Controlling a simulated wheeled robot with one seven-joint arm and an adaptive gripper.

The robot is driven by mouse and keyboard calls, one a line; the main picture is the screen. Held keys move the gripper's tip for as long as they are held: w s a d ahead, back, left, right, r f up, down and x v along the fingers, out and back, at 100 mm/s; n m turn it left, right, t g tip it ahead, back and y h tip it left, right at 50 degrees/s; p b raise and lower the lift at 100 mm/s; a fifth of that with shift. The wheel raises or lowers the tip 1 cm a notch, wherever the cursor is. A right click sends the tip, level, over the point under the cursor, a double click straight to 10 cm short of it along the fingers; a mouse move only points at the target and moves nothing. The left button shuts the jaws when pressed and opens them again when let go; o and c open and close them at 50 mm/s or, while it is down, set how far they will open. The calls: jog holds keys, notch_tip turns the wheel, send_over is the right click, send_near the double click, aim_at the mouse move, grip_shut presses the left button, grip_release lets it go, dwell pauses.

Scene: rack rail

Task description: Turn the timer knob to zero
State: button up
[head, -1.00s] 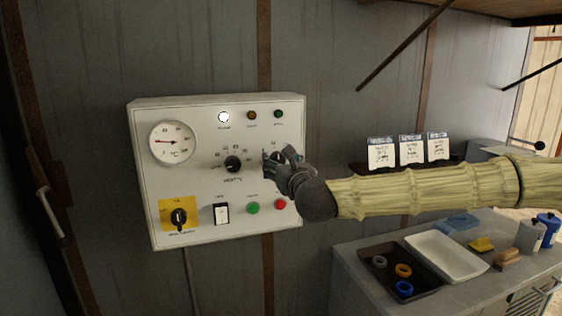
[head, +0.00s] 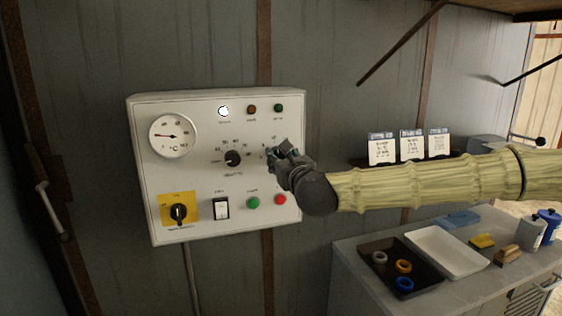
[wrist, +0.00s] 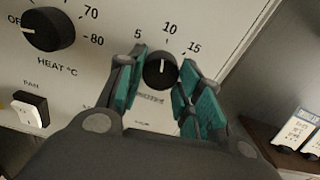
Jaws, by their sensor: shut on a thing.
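The timer knob (wrist: 160,71) is a round black dial on the white control panel (head: 140,203). In the wrist view its white line points up, close to the 10 mark; 5 and 15 also show, and the zero mark is not visible. My gripper (wrist: 163,88) has its teal-padded fingers on either side of the knob and is shut on it. In the head view my gripper (head: 277,156) is at the panel's right side and covers most of the knob.
The heat knob (head: 232,158) is left of the timer, with a dial gauge (head: 172,136) further left. Below are a yellow-backed switch (head: 179,213), a fan rocker switch (head: 221,208), and green and red buttons (head: 253,203). A counter with trays (head: 446,271) is at lower right.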

jog(key=n+b, duration=0.2)
jog(key=n, duration=0.1)
jog(key=shift+f, duration=0.15)
jog(key=n+b, duration=0.2)
jog(key=n, duration=0.2)
jog(key=shift+d+n, duration=0.1)
jog(key=shift+n, duration=0.3)
jog(key=n+b, duration=0.1)
jog(key=n, duration=0.3)
jog(key=shift+r+n+b, duration=0.2)
jog(key=shift+n+b, duration=0.1)
jog(key=shift+b, duration=0.1)
jog(key=n, duration=0.4)
jog(key=shift+b, duration=0.4)
jog(key=shift+n, duration=0.3)
jog(key=o, duration=1)
jog(key=shift+o, duration=0.2)
jog(key=v, duration=1.2)
